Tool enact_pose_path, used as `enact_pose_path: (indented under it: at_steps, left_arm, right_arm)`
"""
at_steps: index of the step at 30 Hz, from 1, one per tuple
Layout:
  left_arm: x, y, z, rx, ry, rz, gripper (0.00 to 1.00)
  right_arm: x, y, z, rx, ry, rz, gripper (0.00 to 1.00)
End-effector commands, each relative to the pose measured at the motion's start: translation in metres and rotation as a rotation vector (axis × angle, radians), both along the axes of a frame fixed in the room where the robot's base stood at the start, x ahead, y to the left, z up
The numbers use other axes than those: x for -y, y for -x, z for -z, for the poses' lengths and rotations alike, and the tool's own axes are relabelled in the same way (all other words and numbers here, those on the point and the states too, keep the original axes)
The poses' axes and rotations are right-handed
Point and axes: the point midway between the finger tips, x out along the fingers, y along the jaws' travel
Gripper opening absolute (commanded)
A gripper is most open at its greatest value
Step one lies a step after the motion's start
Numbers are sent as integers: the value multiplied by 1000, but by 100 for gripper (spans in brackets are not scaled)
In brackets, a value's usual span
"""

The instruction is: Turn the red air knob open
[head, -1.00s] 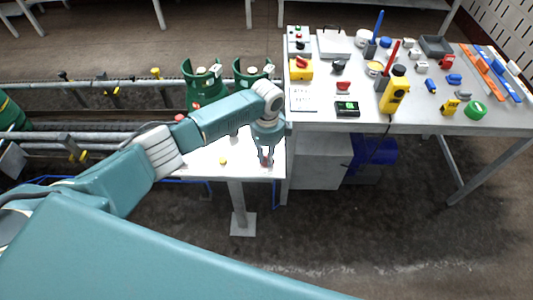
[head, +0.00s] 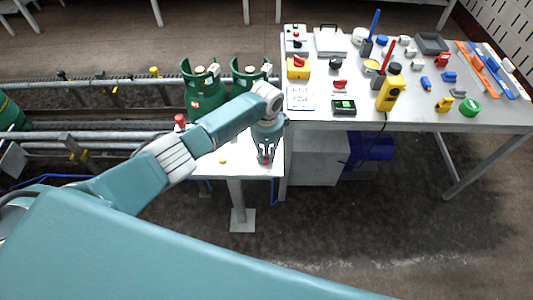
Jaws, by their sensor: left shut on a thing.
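My left gripper (head: 266,157) points down at the right end of the small white table (head: 238,168). It is shut on a small reddish thing between its fingertips, which looks like the red air knob. The fingers hide most of it, so its turn angle cannot be told. My right gripper is not in view.
A small yellow piece (head: 222,160) lies on the white table. Two green gas cylinders (head: 203,90) stand behind my forearm, near a red-topped part (head: 180,121). A larger workbench (head: 470,122) at right holds a yellow box with a red switch (head: 298,68) and several tools.

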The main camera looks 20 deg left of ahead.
Motion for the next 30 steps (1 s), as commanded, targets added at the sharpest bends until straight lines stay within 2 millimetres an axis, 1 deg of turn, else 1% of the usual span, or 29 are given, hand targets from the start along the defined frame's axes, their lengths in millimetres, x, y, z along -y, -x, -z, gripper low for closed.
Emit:
enact_pose_path:
  at_steps: [11, 12, 14, 15, 23, 25, 28, 30]
  left_arm:
    - [-1, -2, -1, 3, -1, -10, 0]
    - [-1, -2, -1, 3, -1, -9, 22]
    - [-1, -2, -1, 4, -1, -9, 34]
    - [-1, -2, -1, 3, -1, -8, 38]
    - [0, -1, -1, 2, 0, -6, 38]
    - [0, -1, -3, 2, 1, -6, 38]
    - [0, -2, -14, 3, 1, -5, 38]
    - [0, -2, -26, 6, 1, -4, 38]
  right_arm:
    - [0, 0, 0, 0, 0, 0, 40]
    - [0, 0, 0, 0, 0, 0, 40]
    - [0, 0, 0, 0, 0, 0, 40]
    - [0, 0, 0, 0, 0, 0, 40]
    - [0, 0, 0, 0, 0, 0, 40]
    - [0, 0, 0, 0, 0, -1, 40]
    - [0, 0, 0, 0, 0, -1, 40]
    - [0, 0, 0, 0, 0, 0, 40]
